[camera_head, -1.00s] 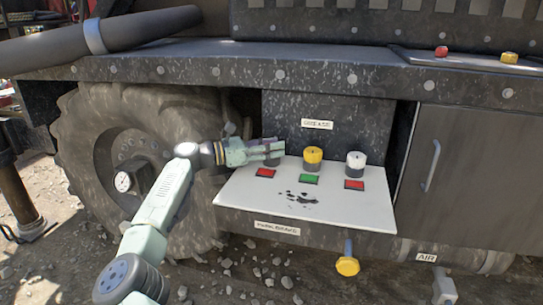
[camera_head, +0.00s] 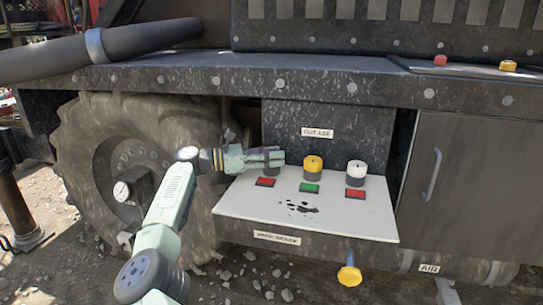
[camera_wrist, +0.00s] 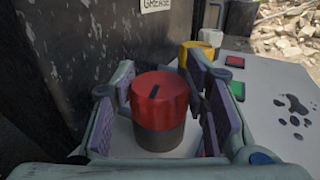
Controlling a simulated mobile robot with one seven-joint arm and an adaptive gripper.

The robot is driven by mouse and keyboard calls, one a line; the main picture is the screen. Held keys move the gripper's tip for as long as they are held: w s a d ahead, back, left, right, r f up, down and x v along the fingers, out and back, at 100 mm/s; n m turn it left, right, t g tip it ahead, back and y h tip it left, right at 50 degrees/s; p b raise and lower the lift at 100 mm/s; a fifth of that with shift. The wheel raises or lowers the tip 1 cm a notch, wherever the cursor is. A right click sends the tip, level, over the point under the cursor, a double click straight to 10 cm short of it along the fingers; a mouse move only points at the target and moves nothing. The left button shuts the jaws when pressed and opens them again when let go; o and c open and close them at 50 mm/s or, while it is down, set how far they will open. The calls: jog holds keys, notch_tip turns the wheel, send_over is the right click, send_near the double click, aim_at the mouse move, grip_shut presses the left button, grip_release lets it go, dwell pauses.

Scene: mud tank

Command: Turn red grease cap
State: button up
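The red grease cap (camera_wrist: 160,98) is a round knob with a dark slot on top, upright on a dark grey base, in the wrist view. My gripper (camera_wrist: 160,85) has one finger on each side of it. The fingers are spread around the cap, with light panel showing in gaps beside the base; any contact near the fingertips is unclear. In the head view my gripper (camera_head: 278,158) is at the left end of the cap row and hides the red cap.
A yellow cap (camera_head: 313,167) and a white cap (camera_head: 356,172) stand to the right on the white panel (camera_head: 350,217). Red and green squares lie before the caps. A dark wall with the GREASE label (camera_head: 317,133) rises close behind. A large tyre (camera_head: 150,160) is left.

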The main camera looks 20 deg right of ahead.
jog(key=o, duration=0.4)
jog(key=shift+w+a, duration=0.25)
jog(key=shift+a, duration=1.75)
jog(key=shift+w+a, duration=0.2)
jog(key=shift+a, duration=1.75)
jog(key=shift+w+a, duration=0.25)
jog(key=shift+a, duration=1.75)
